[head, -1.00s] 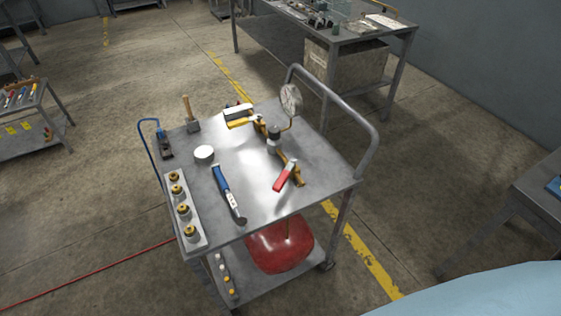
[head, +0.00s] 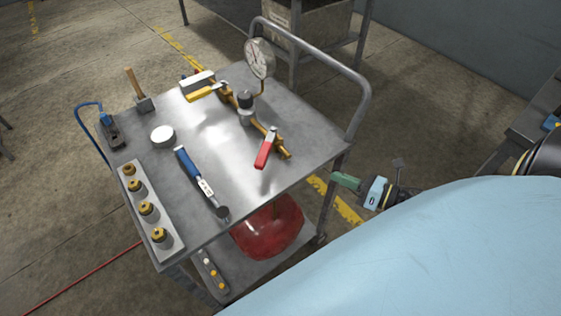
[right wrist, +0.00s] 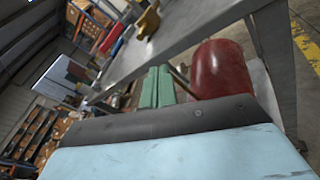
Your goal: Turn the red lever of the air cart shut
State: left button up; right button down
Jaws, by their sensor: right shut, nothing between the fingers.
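The air cart (head: 235,148) stands ahead of me, with a brass pipe (head: 282,149) along its top. The red lever (head: 264,154) sits near the pipe's near end and points toward the cart's front edge, at an angle to the pipe. A yellow lever (head: 203,92) is at the far end. My right gripper (head: 343,180), with green fingers, is shut and empty. It is right of the cart's near right corner in the picture, apart from the red lever. Its fingers also show in the right wrist view (right wrist: 156,88). My left gripper is out of view.
A pressure gauge (head: 260,58) rises from the pipe. The cart's handle rail (head: 357,112) runs along its right side. A blue-handled wrench (head: 197,177), white roll (head: 162,136), mallet (head: 142,101) and fittings tray (head: 130,189) lie leftward. A red tank (head: 268,230) sits below.

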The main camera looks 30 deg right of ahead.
jog(key=a+r+n+g+y+b, duration=0.1)
jog(key=a+r+n+y, duration=0.3)
jog(key=n, duration=0.5)
send_near(267, 148)
jog(key=shift+g+y, duration=0.3)
jog(key=a, duration=0.1)
jog(key=w+a, duration=0.1)
jog(key=w+a+f, duration=0.1)
jog(key=a, duration=0.1)
jog(key=shift+w, duration=0.15)
jog(key=shift+p+x, duration=0.3)
jog(key=shift+x, duration=0.55)
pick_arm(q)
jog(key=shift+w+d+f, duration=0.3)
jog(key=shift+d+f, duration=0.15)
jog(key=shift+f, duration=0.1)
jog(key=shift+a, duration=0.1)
pick_arm(e)
jog(key=shift+a, duration=0.15)
